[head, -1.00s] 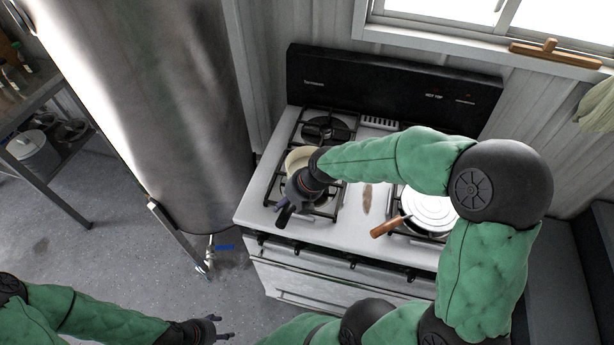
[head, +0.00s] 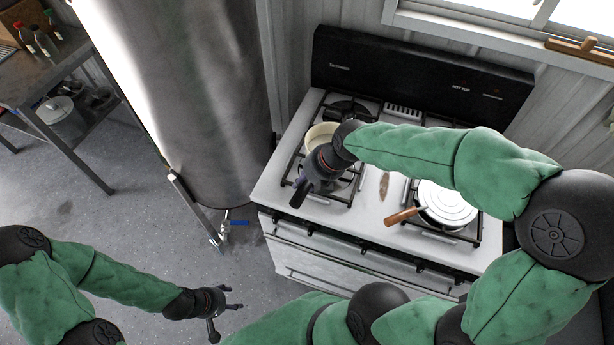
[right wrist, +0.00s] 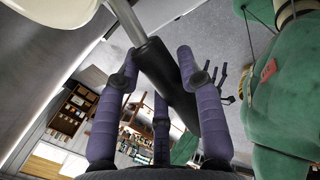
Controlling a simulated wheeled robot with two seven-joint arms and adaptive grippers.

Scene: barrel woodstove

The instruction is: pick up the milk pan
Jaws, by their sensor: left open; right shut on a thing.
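The milk pan (head: 319,134) is a cream-coloured pan over the left side of the stove, partly hidden behind my right gripper. My right gripper (head: 318,178) is above the stove's front left and shut on the pan's dark handle. In the right wrist view, the black handle (right wrist: 166,78) runs between the fingers of my right gripper (right wrist: 157,62), with part of the pale pan body (right wrist: 72,28) at upper left. I cannot tell whether the pan touches the grate. My left gripper (head: 222,308) is open and empty, low over the floor, left of the stove.
A white-lidded pan (head: 445,203) with a wooden handle stands on the stove's right burners. The stove (head: 372,215) has a tall black back panel. A large metal cylinder (head: 185,100) stands close to its left. A dark shelf table (head: 60,75) is at far left.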

